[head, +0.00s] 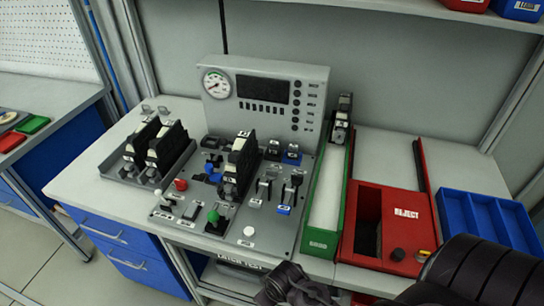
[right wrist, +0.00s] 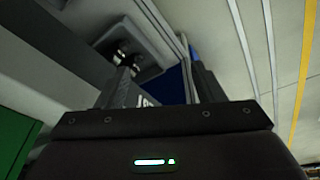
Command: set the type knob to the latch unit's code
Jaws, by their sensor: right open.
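A black latch unit (head: 242,160) with white labels stands upright in the fixture on the grey test panel (head: 228,237); its code is too small to read. The panel carries several small knobs and levers, among them a green knob (head: 213,216), a red knob (head: 181,184) and a white knob (head: 249,231). I cannot tell which is the type knob. My right gripper (head: 284,284) is low at the front edge, in front of the panel and apart from it. In the right wrist view its fingers (right wrist: 162,75) are apart with nothing between them. My left gripper is out of view.
A gauge and dark display (head: 263,89) stand behind the panel. More latch units (head: 166,146) sit in a tray at left. A green-edged channel (head: 318,243), a red reject bin (head: 407,214) and a blue divided tray (head: 479,214) lie to the right.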

